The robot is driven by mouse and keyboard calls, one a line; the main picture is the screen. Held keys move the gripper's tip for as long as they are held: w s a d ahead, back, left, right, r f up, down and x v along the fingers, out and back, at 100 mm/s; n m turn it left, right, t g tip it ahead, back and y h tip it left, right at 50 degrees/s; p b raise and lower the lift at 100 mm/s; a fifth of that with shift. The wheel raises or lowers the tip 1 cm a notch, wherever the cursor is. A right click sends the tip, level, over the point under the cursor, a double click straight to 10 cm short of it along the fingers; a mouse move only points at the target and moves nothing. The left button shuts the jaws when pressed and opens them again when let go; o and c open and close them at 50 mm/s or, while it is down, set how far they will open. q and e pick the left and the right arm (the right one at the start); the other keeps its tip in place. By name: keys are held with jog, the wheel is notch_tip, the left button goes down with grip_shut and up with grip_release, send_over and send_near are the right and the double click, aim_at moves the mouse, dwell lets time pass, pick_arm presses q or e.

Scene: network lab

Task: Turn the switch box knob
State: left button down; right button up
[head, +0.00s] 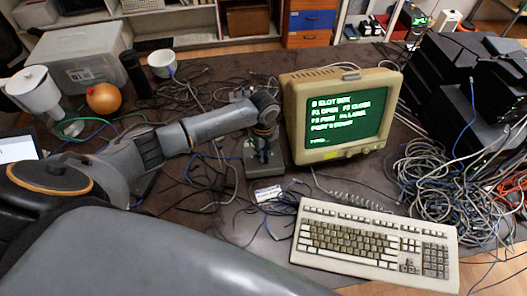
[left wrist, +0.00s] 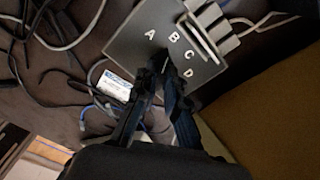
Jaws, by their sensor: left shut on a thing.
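The switch box (head: 250,170) is a grey box on the dark table, just left of the old monitor. In the left wrist view its grey face (left wrist: 135,52) shows the white letters A, B, C and D in an arc. Cables plug in along one edge of the box. My left gripper (head: 264,148) reaches down onto the box from above. In the left wrist view the gripper's dark fingertips (left wrist: 165,78) close together just below the letters, shut on the knob. The fingers hide the knob, so I cannot tell which letter it points to. My right gripper is not in view.
The beige monitor (head: 338,116) stands close to the right of the box. A keyboard (head: 375,243) lies in front of it. Loose cables (head: 425,185) cover much of the table. A white label (head: 268,194) lies before the box. Black devices (head: 455,85) are stacked at right.

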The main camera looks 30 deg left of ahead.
pick_arm(q)
jog(key=n+p, duration=0.2)
jog(key=n, duration=0.1)
jog(key=shift+r, duration=0.2)
jog(key=shift+w+f+n+p, duration=0.15)
jog(key=shift+n+p, duration=0.75)
jog(key=shift+n, duration=0.5)
jog(key=c, duration=1.4)
grip_release()
notch_tip(320, 180, up, 12)
jog(key=shift+f, duration=0.1)
